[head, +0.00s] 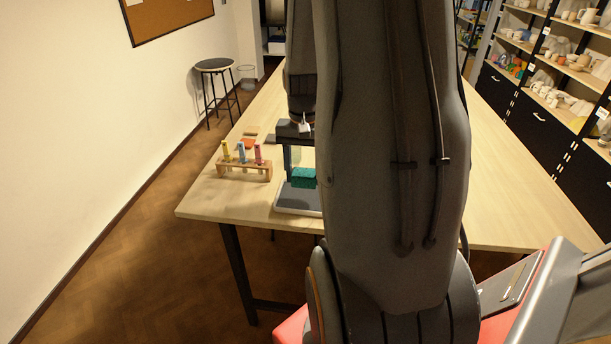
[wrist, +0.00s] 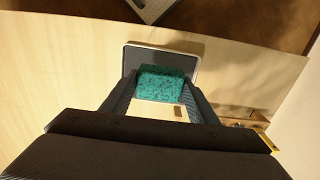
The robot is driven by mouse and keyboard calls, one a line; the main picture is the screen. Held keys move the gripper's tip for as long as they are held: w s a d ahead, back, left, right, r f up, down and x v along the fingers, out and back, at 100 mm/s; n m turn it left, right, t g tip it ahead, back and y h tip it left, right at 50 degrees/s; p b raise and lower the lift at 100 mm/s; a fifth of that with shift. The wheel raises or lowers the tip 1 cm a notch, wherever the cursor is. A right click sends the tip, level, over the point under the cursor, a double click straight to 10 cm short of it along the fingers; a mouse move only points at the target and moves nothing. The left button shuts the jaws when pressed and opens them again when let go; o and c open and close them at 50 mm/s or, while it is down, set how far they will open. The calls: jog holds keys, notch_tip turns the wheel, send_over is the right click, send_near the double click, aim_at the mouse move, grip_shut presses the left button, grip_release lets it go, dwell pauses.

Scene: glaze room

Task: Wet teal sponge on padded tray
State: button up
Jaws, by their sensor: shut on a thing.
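A teal speckled sponge (head: 304,178) is between the fingers of my gripper (head: 297,160), which points down and is shut on it. The sponge also shows in the wrist view (wrist: 162,84), with a finger against each side. The padded tray (head: 295,198) has a dark grey pad and a pale rim, and lies near the table's front edge. In the wrist view the tray (wrist: 187,50) shows behind the sponge, which overlaps it in the picture. I cannot tell whether the sponge touches the pad. My arm hides the tray's right part in the head view.
A wooden rack (head: 243,172) with yellow, blue and pink-red tubes stands left of the tray. The table (head: 495,165) is bare on the right. A stool (head: 214,66) stands by the wall.

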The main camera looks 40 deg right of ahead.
aim_at(304, 203)
jog(key=shift+f, duration=0.1)
dwell(0.3)
jog(key=shift+f+b, duration=1.6)
jog(key=shift+f, duration=1.35)
jog(key=shift+f, duration=0.55)
dwell(0.3)
jog(key=shift+r+p, duration=2.9)
jog(key=shift+r, duration=0.7)
jog(key=shift+f, duration=0.1)
